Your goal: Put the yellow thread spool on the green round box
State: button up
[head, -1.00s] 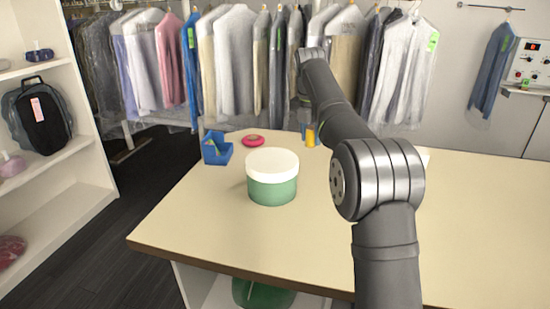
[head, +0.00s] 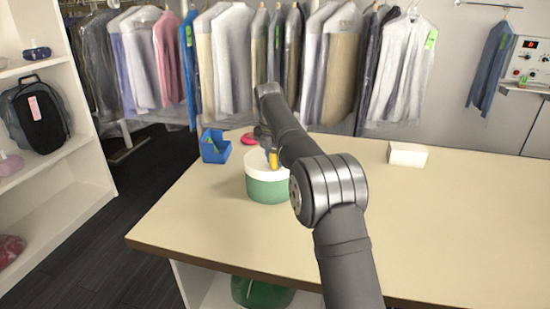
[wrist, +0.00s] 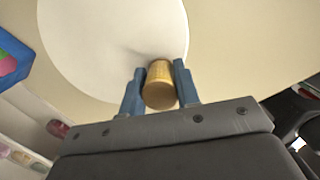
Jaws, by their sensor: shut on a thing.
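The yellow thread spool (head: 273,160) is between the fingers of my gripper (head: 268,150), at the white lid of the green round box (head: 268,189). In the wrist view my gripper (wrist: 159,88) is shut on the spool (wrist: 160,86), with a blue finger on each side. The white lid (wrist: 105,40) fills the area beyond the fingers, and the spool overlaps its near right part. I cannot tell whether the spool touches the lid or hangs just above it. My arm hides the right edge of the box in the head view.
A white block (head: 407,154) lies at the back right. The table's right and front are clear.

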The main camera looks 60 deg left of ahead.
aim_at(273, 153)
jog(key=shift+f, duration=0.15)
jog(key=o, duration=0.9)
jog(key=shift+o, duration=0.2)
jog(key=shift+s+d+r, duration=0.1)
jog(key=shift+s+r, duration=0.05)
jog(key=shift+r, duration=1.15)
jog(key=shift+s+d+r, duration=0.1)
jog(key=shift+s+r, duration=0.1)
jog(key=shift+r, duration=1.05)
jog(key=shift+s+d+r, duration=0.1)
jog(key=shift+s+r, duration=0.05)
jog(key=shift+r, duration=1.15)
jog(key=shift+f, duration=0.15)
jog(key=f, duration=0.5)
jog(key=w+f, duration=0.1)
jog(key=f, duration=0.1)
jog(key=shift+a+f, duration=0.25)
jog(key=shift+f, duration=0.1)
jog(key=shift+r, duration=2.3)
